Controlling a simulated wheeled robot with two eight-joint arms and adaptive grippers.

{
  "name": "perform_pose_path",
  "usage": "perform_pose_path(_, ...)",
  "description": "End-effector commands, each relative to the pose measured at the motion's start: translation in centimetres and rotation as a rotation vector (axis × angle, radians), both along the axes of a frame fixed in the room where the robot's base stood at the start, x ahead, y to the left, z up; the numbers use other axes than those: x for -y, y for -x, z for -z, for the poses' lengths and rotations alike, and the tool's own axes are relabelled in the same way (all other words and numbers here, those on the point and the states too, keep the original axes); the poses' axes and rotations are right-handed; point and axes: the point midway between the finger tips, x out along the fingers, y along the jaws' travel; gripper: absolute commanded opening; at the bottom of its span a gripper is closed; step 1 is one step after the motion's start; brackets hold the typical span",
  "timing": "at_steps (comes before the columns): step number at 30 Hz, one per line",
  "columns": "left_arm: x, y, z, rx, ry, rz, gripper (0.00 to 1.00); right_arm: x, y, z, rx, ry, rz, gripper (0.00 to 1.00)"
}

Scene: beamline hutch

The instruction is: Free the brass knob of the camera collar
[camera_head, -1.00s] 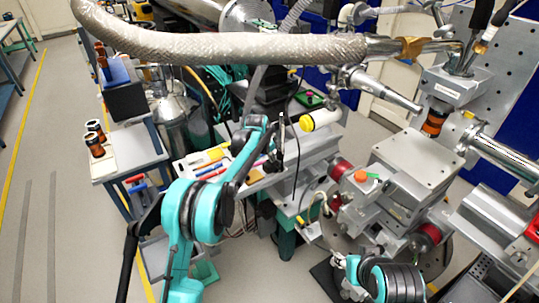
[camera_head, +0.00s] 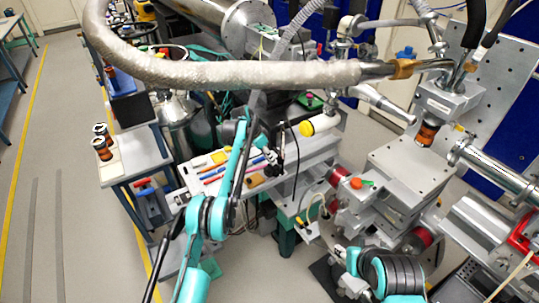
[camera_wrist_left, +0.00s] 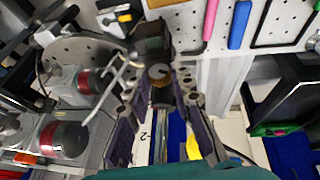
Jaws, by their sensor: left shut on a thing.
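My left gripper (camera_head: 278,153) is above the right end of the tool board, beside the bench. In the left wrist view its dark fingers (camera_wrist_left: 161,88) are closed around a slim tool with a round, brownish end (camera_wrist_left: 160,72) and a metal shaft; I cannot tell exactly which tool. An orange-and-black cylinder (camera_head: 428,132) hangs below a grey clamp block (camera_head: 447,97) at the right. A small brass-coloured spot (camera_head: 458,127) beside it may be the collar's knob. The left gripper is well apart from it. My right arm shows at the bottom right; its gripper is not visible.
The white tool board (camera_head: 205,162) holds several coloured tools. A thick silvery hose (camera_head: 230,73) crosses above the bench. A yellow-capped cylinder (camera_head: 318,125) is right of the left gripper. A flat metal stage (camera_head: 410,165) lies below the orange-and-black cylinder. The left floor is free.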

Motion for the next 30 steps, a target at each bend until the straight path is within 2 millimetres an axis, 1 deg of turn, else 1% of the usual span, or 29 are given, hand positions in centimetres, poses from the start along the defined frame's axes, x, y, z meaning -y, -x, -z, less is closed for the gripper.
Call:
perform_pose_path(1, -0.1, -0.2, -0.3, -0.001, 0.007, -0.004, 0.0, 0.0, 0.0, -0.5, 0.0, 0.0, 0.0, 0.4)
perform_pose_path(3, -0.1, -0.1, -0.2, -0.009, 0.012, -0.004, 0.0, 0.0, 0.0, -0.6, 0.0, 0.0, 0.0, 0.4)
perform_pose_path(14, -0.1, 0.1, 0.0, -0.015, 0.016, -0.003, 0.0, 0.0, 0.0, -0.6, 0.0, 0.0, 0.0, 0.4)
perform_pose_path(15, -0.1, 0.1, 0.0, -0.016, 0.015, -0.002, 0.3, 0.0, 0.0, -0.6, 0.0, 0.0, 0.0, 0.4)
perform_pose_path(16, -0.1, 0.1, 0.0, -0.016, 0.015, -0.002, 0.38, 0.0, 0.0, -0.6, 0.0, 0.0, 0.0, 0.4)
perform_pose_path(17, -0.1, 0.1, 0.0, -0.016, 0.015, -0.002, 0.44, 0.0, 0.0, -0.6, 0.0, 0.0, 0.0, 0.4)
perform_pose_path(26, -0.1, 0.1, -0.1, -0.017, 0.014, -0.001, 0.44, 0.0, 0.0, -0.6, 0.0, 0.0, 0.0, 0.4)
perform_pose_path(29, -0.5, 0.2, -0.8, -0.017, 0.015, -0.002, 0.44, 0.0, 0.0, -0.6, 0.0, 0.0, 0.0, 0.4)
perform_pose_path(30, -0.7, 0.2, -1.4, -0.017, 0.015, -0.002, 0.44, 0.0, 0.0, -0.6, 0.0, 0.0, 0.0, 0.4)
